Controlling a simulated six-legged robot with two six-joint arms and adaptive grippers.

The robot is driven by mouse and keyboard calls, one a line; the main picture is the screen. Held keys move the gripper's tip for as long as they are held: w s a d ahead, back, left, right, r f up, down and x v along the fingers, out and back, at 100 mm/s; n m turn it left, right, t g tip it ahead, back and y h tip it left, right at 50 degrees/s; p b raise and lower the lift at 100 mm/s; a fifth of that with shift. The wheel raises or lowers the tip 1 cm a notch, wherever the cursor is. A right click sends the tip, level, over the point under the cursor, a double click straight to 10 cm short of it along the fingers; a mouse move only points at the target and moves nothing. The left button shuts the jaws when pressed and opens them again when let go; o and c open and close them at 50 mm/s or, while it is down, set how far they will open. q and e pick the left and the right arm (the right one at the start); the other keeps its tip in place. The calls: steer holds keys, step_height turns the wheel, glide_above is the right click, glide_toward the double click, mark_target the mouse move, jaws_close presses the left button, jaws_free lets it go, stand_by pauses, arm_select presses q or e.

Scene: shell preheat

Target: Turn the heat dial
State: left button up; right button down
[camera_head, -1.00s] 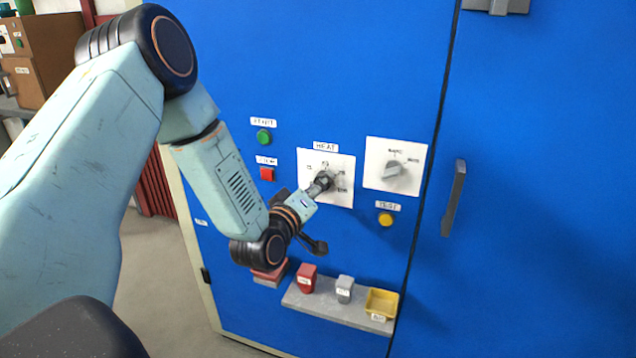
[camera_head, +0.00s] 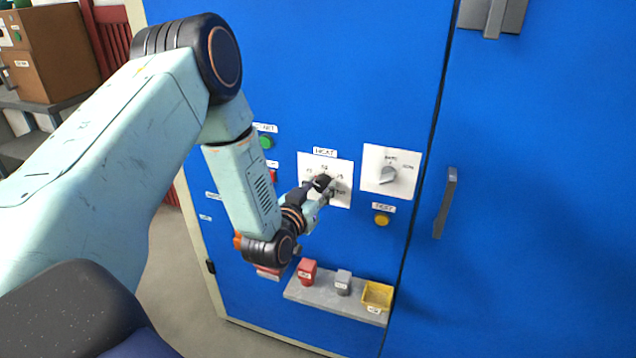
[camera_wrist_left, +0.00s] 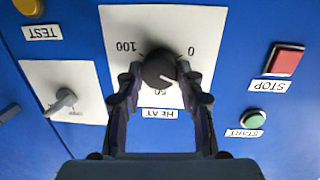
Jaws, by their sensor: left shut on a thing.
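The heat dial (camera_head: 323,181) is a dark round knob on a white square plate (camera_head: 342,166) labelled HEAT, set in the blue cabinet front. My left gripper (camera_head: 321,185) reaches it from the lower left and partly covers it. In the left wrist view, which is upside down, the dial (camera_wrist_left: 159,68) sits between the two fingertips of my left gripper (camera_wrist_left: 160,75). One finger is on each side, shut on the knob. The plate is marked 0, 50 and 100 there. My right gripper is not in view.
A second dial (camera_head: 388,175) on a white plate is to the right, above a yellow TEST button (camera_head: 381,220). A green START button (camera_head: 266,142) and red STOP button (camera_wrist_left: 284,60) are beside HEAT. Below is a shelf (camera_head: 330,299) with small blocks and a yellow tray (camera_head: 377,295).

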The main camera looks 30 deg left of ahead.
arm_select(q)
steer(key=shift+r+m, duration=0.1)
steer(key=shift+m, duration=0.4)
steer(key=o, duration=1.2)
steer(key=shift+w, duration=0.1)
steer(key=v, duration=1.2)
